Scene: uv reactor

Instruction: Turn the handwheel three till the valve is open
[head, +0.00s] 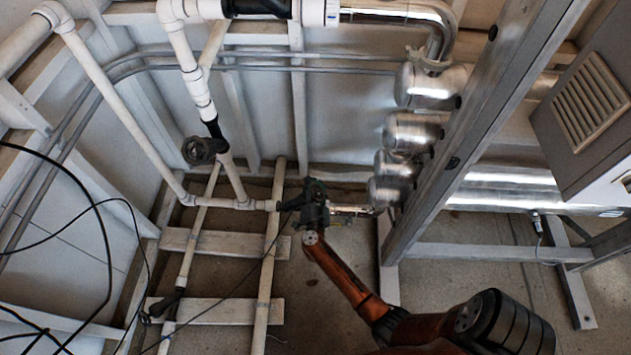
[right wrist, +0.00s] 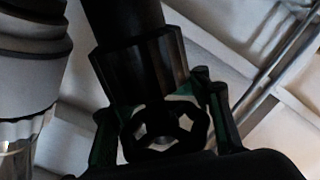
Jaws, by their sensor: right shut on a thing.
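My right gripper (head: 314,203) is at the pipe run low in the middle of the head view, at the end of my orange arm. In the right wrist view its two fingers (right wrist: 163,122) stand on either side of a black handwheel (right wrist: 140,150) and are shut on it. The wheel has a scalloped rim with openings, and a black valve body (right wrist: 140,65) rises behind it. In the head view the gripper mostly hides this wheel. No number shows on it, and I cannot tell how far the valve is turned. My left gripper is not in view.
Another black handwheel (head: 198,150) sits on the white pipes at left. A black valve (head: 172,300) is low at left. Steel canisters (head: 410,130) and a slanted metal post (head: 480,120) stand right of the gripper. Black cables (head: 105,240) hang at left.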

